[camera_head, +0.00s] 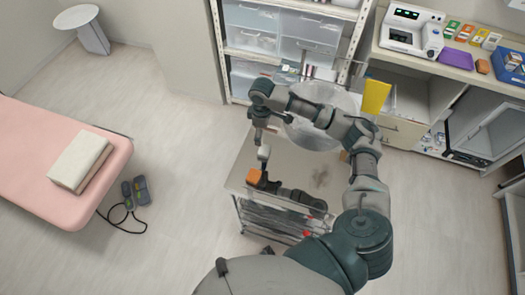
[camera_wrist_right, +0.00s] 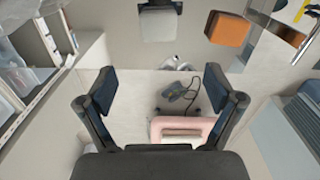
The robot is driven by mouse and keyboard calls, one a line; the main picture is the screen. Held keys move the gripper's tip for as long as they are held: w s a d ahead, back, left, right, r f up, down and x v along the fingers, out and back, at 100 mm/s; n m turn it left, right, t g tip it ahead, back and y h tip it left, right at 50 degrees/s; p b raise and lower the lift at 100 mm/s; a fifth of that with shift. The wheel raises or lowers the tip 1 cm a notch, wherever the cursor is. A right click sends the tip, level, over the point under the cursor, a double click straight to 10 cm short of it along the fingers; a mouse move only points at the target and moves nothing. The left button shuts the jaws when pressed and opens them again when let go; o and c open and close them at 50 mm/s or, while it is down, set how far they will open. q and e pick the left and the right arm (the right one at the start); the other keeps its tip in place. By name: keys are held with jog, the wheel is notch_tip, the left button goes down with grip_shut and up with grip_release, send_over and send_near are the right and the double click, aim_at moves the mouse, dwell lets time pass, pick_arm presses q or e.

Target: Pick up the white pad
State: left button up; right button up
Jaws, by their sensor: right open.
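A small whitish block (camera_head: 263,152), which I take for the white pad, shows by the left part of the cart top in the head view. It appears as a pale grey-white block (camera_wrist_right: 158,25) at the top middle of the right wrist view. My right gripper (camera_wrist_right: 160,88) is open, with its fingers apart and nothing between them. In the head view the right arm reaches over the cart, and its hand (camera_head: 260,128) is close to the white block. Contact is hard to judge there.
An orange block (camera_head: 253,177) is beside the white one, also in the wrist view (camera_wrist_right: 230,30). Dark jointed parts cover the front of the cart (camera_head: 233,178). Shelves (camera_head: 282,30) stand behind it.

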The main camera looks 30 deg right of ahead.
send_over(262, 149)
jog(key=f, duration=0.7)
jog(key=shift+d, duration=0.25)
jog(key=f, duration=0.4)
jog(key=shift+a+f, duration=0.35)
jog(key=shift+f, duration=0.05)
jog(key=shift+d, duration=0.15)
jog(key=c, duration=0.9)
